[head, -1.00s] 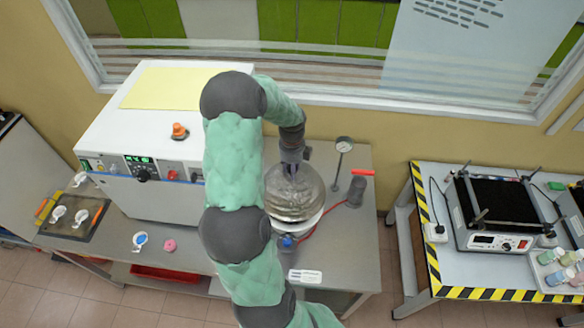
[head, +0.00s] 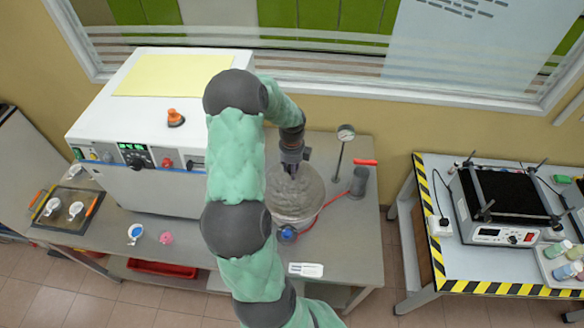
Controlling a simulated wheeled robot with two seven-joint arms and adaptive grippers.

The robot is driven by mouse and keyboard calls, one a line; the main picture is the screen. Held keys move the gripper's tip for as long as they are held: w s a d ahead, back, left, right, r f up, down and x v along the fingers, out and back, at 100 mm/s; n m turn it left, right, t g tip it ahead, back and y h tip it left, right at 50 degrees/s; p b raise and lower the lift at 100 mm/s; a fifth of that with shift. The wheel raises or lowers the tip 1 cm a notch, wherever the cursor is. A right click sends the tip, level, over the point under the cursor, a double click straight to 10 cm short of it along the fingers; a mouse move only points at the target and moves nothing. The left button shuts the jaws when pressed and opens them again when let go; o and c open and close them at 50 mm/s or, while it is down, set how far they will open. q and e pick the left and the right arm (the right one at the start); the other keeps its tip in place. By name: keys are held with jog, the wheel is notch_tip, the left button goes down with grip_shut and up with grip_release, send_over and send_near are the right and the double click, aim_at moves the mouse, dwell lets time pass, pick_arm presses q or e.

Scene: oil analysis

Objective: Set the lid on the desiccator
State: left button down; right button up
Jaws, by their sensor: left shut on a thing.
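The desiccator (head: 300,222) is a round glass vessel on the grey bench, behind and to the right of my left arm. Its clear domed lid (head: 309,190) sits over its mouth, level as far as I can see. Whether the lid's rim touches all the way round I cannot tell. My left gripper (head: 291,171) points down from above and is shut on the lid's top knob, which its fingers mostly hide. My left arm covers the left side of the bench near the vessel. My right gripper is not in view.
A white oven (head: 150,185) stands left of my arm. A pressure gauge on a stand (head: 341,155) and a grey cylinder with a red handle (head: 358,182) stand right of the desiccator. A red hose (head: 330,201) runs to it. A white card (head: 306,269) lies in front.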

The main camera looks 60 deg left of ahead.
pick_arm(q)
jog(key=shift+f+b, duration=0.35)
jog(key=shift+f, duration=0.2)
dwell(0.4)
jog(key=c, duration=0.9)
grip_release()
jog(key=shift+o, duration=0.7)
jog(key=shift+d, duration=0.1)
